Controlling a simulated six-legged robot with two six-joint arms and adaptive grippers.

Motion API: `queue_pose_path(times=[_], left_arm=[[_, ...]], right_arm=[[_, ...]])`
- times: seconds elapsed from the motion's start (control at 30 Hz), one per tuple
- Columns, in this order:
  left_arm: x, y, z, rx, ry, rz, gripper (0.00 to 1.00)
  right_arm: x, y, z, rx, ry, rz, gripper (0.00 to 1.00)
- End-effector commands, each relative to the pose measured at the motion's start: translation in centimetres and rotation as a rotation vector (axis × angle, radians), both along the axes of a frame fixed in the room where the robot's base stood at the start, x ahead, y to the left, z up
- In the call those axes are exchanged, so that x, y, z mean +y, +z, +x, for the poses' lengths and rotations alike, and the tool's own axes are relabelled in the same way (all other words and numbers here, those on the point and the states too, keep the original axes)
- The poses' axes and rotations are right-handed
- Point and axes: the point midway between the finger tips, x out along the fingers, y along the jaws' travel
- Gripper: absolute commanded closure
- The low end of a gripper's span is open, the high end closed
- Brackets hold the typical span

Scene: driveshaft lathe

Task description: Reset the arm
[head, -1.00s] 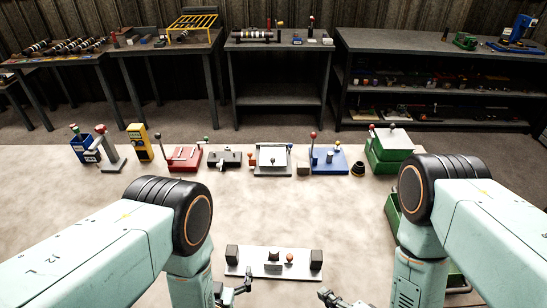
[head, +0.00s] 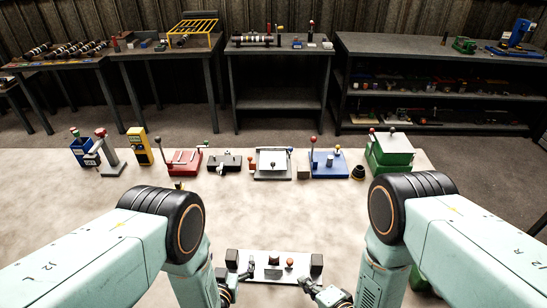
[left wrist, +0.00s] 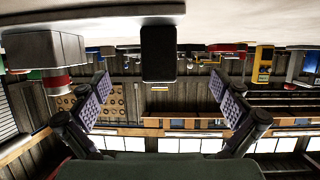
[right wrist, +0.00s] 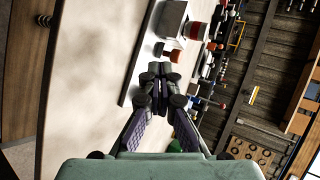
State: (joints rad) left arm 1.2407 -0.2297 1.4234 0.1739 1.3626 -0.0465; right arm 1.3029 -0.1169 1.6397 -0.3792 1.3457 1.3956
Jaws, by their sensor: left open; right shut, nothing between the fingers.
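Both my arms reach over the near part of the pale workbench (head: 120,190). My left gripper (head: 240,277) is open and empty, by the left end of a light plate fixture (head: 274,271). Its spread fingers also show in the left wrist view (left wrist: 160,82), with a black block (left wrist: 158,52) seen beyond the gap between them. My right gripper (head: 309,287) is shut and empty at the fixture's right front edge. I cannot tell whether either gripper touches the fixture.
Along the bench's far edge stand several devices, among them a red one (head: 184,162), a blue one (head: 328,163) and a green box (head: 392,153). The bench middle between my arms is clear. Dark tables and a shelf (head: 430,90) stand behind, across the floor.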

Motion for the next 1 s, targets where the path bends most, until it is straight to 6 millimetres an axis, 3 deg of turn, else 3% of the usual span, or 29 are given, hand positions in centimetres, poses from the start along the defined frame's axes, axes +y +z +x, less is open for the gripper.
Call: queue_pose_path(times=[0.1,0.2,0.5,1.0], left_arm=[[0.0,0.0,0.0,0.000,0.000,0.000,0.00],[0.0,0.0,0.0,0.000,0.000,0.000,0.00],[0.0,0.0,0.0,0.000,0.000,0.000,0.00],[0.0,0.0,0.0,0.000,0.000,0.000,0.00]], right_arm=[[1.0,-0.6,1.6,-0.003,0.001,0.001,1.00],[-1.3,-0.6,1.9,0.003,-0.008,-0.003,1.00],[-3.1,0.5,-1.2,0.005,-0.003,-0.003,1.00],[-3.5,1.1,-1.9,0.003,-0.001,-0.001,1.00]])
